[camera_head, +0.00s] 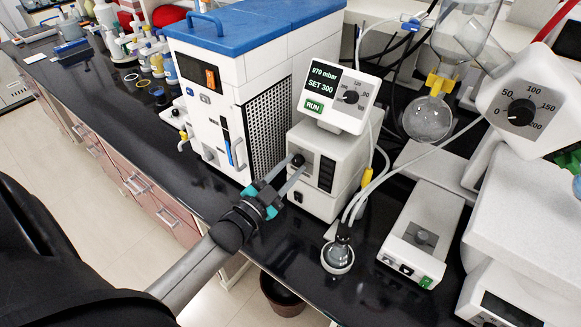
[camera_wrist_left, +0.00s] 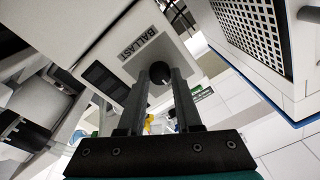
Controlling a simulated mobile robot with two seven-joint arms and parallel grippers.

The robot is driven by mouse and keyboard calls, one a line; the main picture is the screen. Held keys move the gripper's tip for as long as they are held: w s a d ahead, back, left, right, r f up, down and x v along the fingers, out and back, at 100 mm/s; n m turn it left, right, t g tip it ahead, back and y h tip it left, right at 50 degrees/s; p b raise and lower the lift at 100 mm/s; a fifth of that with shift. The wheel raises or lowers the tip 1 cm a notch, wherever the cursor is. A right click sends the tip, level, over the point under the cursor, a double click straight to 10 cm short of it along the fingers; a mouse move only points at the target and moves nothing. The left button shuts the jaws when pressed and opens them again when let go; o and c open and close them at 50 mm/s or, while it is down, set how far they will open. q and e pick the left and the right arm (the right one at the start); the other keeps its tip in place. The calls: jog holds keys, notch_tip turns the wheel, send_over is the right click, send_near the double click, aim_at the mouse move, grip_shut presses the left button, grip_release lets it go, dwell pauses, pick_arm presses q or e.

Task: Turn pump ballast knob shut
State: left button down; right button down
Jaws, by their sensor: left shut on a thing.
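The pump (camera_head: 328,165) is a white box on the black bench, under a tilted display reading 970 mbar and SET 300. Its black round ballast knob (camera_head: 298,160) is on the front face. In the left wrist view the knob (camera_wrist_left: 160,72) sits below the BALLAST label (camera_wrist_left: 138,43). My left gripper (camera_head: 291,175) reaches in from the left. Its two fingers are shut on the knob, one on each side, as the left wrist view (camera_wrist_left: 162,85) also shows. The knob's exact turn angle cannot be read. My right gripper is not in view.
A blue-topped white chiller (camera_head: 215,110) stands just left of the pump. Several bottles (camera_head: 135,45) are at the back left. The bench front (camera_head: 110,115) is mostly clear.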

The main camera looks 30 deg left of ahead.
pick_arm(q)
jog(key=c, duration=0.6)
grip_release()
jog(key=s+a+f+b, duration=0.1)
jog(key=s, duration=1.4)
jog(key=shift+f, duration=0.2)
